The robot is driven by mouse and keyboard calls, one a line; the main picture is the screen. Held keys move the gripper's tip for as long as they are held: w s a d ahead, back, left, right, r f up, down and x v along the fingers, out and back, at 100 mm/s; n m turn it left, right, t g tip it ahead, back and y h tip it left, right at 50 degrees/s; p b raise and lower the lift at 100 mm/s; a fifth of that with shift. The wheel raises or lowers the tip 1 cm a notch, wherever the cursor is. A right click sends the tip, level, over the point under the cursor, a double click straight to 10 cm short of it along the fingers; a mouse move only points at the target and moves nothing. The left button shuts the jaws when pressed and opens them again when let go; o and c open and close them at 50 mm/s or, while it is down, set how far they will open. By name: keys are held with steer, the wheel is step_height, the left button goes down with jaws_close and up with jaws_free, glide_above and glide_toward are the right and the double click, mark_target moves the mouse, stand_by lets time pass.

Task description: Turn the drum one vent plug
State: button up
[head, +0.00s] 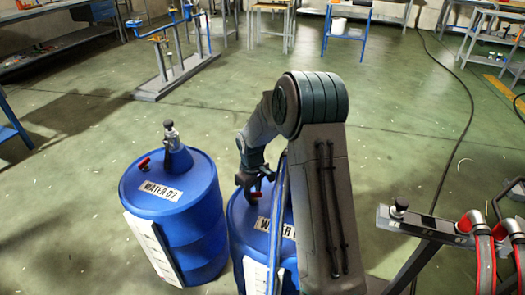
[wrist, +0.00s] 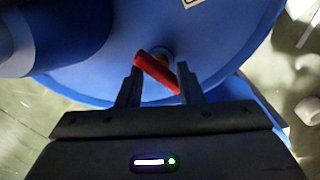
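A blue drum (head: 238,228) stands in the middle of the head view, its label partly hidden by my arm. Its red vent plug handle (head: 256,195) shows small on the lid beside my gripper (head: 252,190). The fingers stand wide apart. The handle's ends lie close to the fingers; I cannot tell whether they touch. The drum lid (wrist: 220,45) fills much of the wrist view.
A rack with red hoses (head: 482,250) stands at right. Open floor (head: 400,110) lies behind the drums.

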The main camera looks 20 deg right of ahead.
mark_target(253, 194)
steer(key=m+b, duration=0.2)
steer(key=m, duration=0.4)
steer(key=shift+f+m+b, duration=0.15)
steer(key=shift+m+b, duration=0.15)
steer(key=m+b, duration=0.3)
steer(key=m, duration=0.4)
step_height(253, 194, up, 16)
steer(key=p, duration=0.5)
steer(key=s+r+n+t+p, duration=0.1)
steer(key=s+r+n+p, duration=0.2)
steer(key=s+r+p, duration=0.4)
steer(key=shift+s+r, duration=2.45)
steer(key=shift+r, duration=0.2)
